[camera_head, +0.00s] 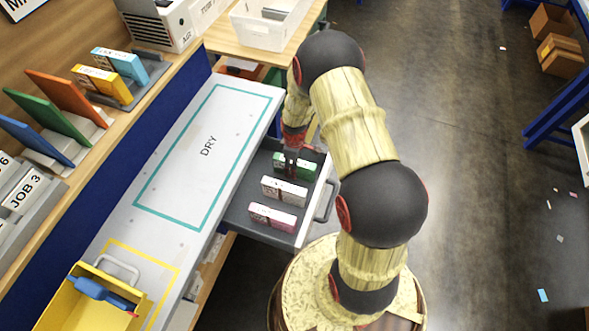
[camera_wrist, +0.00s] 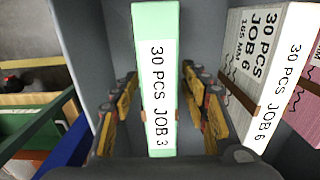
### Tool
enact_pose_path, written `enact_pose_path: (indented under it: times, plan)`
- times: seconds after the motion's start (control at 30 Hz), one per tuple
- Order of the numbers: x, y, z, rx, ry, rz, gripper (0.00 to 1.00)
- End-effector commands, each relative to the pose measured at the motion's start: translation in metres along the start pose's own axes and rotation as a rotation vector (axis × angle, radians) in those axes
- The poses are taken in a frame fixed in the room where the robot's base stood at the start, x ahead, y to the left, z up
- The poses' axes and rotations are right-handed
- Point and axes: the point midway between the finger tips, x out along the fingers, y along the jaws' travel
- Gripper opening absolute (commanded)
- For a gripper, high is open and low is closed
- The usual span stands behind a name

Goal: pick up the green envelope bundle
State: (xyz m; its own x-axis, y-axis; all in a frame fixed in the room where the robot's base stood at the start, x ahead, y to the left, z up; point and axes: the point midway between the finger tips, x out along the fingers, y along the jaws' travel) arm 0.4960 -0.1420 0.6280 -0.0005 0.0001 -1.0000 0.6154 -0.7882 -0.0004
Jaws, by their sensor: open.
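The green envelope bundle (camera_head: 291,166) stands in the open drawer, the farthest of three bundles. In the wrist view the green bundle (camera_wrist: 154,25) carries a white label reading "30 PCS JOB 3". My gripper (camera_head: 291,158) is down over it. In the wrist view my gripper's fingers (camera_wrist: 160,110) are open, one on each side of the bundle, with small gaps visible.
A grey-white bundle (camera_head: 284,191) labelled JOB 6 and a pink bundle (camera_head: 272,217) stand nearer in the drawer (camera_head: 240,214). The grey-white bundle (camera_wrist: 262,60) is close to the right finger. The worktop marked DRY (camera_head: 190,130) is clear beside the drawer.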

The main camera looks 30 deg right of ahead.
Motion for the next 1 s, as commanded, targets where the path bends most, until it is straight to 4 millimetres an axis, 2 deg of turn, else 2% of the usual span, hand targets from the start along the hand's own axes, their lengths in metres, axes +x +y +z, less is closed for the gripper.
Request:
enact_pose_path:
  times: [0.17, 0.87, 1.0]
  plan:
    - [-0.0013, 0.0002, -0.0001, 0.000, 0.000, 0.000, 0.41]
    - [-0.0014, 0.0001, -0.0001, 0.000, 0.000, 0.000, 0.01]
    - [-0.0014, 0.0001, -0.0001, 0.000, 0.000, 0.000, 0.00]
